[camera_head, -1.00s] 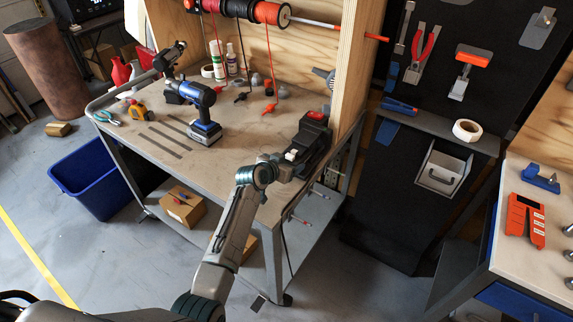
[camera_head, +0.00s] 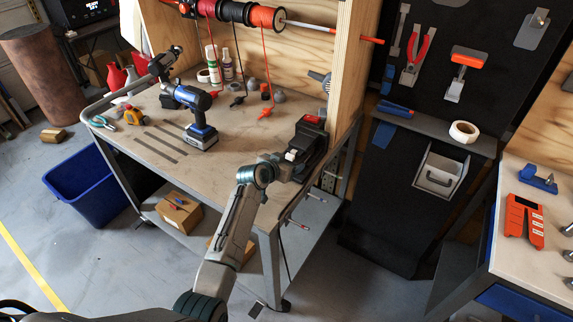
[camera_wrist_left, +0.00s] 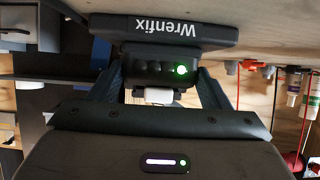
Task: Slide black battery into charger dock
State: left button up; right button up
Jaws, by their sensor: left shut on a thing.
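The charger dock (camera_head: 312,133) is a dark unit with a red part on top, at the right end of the workbench. In the left wrist view it is a black slab marked "Wrenfix" (camera_wrist_left: 180,30), upside down. The black battery (camera_wrist_left: 160,68), with a lit green light, is against the slab; I cannot tell how deeply it is seated. A pale tab (camera_wrist_left: 158,95) shows on its near side. My left gripper (camera_head: 287,160) is shut on the battery, one finger on each side of it. My right gripper is not in view.
A blue cordless drill (camera_head: 199,128) stands on the workbench (camera_head: 225,180) left of the dock. A wooden upright (camera_head: 347,75) rises behind the dock. Bottles and cable spools are at the back. A blue bin (camera_head: 85,185) stands on the floor at left.

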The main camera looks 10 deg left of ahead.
pick_arm(q)
jog(key=shift+w+d+b, duration=0.25)
jog(key=shift+w+b, duration=0.15)
jog(key=shift+w, duration=0.25)
jog(key=shift+w+d+b, duration=0.2)
jog(key=shift+w+b, duration=0.2)
jog(key=shift+w, duration=0.25)
jog(key=o, duration=1.3)
jog(key=shift+c, duration=0.2)
jog(key=shift+s, duration=0.1)
jog(key=b+v, duration=0.1)
jog(key=v, duration=0.8)
jog(key=shift+s, duration=0.2)
jog(key=shift+s+a+r, duration=0.2)
jog(key=shift+s+r, duration=0.15)
jog(key=shift+s, duration=0.15)
